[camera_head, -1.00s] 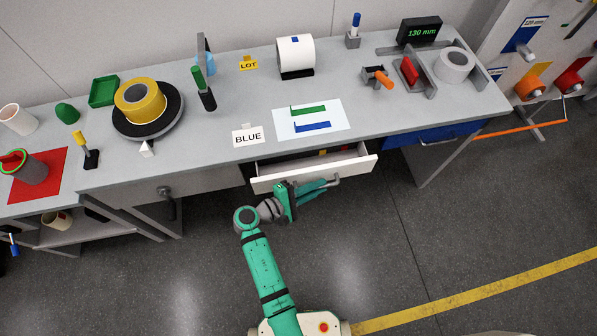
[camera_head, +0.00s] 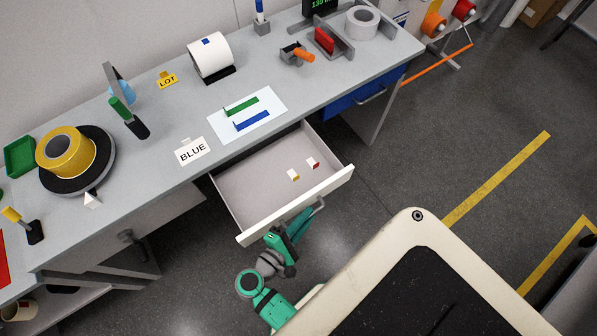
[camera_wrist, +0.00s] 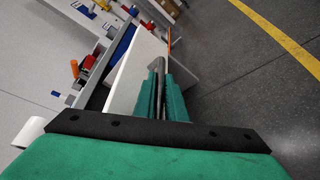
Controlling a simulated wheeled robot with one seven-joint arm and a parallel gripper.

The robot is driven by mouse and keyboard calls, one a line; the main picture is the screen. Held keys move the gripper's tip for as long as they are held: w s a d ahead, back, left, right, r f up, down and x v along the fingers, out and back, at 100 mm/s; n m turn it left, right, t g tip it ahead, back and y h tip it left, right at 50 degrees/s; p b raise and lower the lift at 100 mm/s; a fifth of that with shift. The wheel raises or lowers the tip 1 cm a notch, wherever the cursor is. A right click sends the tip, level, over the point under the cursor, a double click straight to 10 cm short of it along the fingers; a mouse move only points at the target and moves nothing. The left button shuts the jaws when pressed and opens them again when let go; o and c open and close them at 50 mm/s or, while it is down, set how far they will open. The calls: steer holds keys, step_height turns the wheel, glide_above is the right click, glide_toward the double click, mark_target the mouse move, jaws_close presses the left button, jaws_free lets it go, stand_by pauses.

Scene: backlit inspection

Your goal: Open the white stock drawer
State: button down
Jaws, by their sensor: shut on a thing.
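The white stock drawer (camera_head: 250,187) stands pulled well out from under the grey bench in the head view, its inside showing. Two small items, one white and yellow (camera_head: 293,175) and one white and red (camera_head: 312,163), lie in it. My green gripper (camera_head: 308,212) is at the drawer's front, shut on its grey bar handle (camera_head: 319,204). In the wrist view, the handle (camera_wrist: 158,72) runs between the two green fingers (camera_wrist: 163,98), beside the white drawer front (camera_wrist: 133,75).
The grey bench (camera_head: 150,165) above carries a BLUE card (camera_head: 193,151), a white sheet (camera_head: 272,98) and a yellow roll (camera_head: 68,152). A closed blue drawer (camera_head: 352,98) is to the right. Open floor (camera_head: 440,150) lies right of the drawer.

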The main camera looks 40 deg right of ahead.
steer(key=shift+a+f, duration=0.2)
steer(key=shift+a, duration=0.05)
steer(key=c, duration=2.2)
jaws_free()
steer(key=shift+o, duration=0.6)
steer(key=shift+d, duration=0.1)
steer(key=shift+r, duration=0.1)
steer(key=v, duration=1)
steer(key=shift+a, duration=0.4)
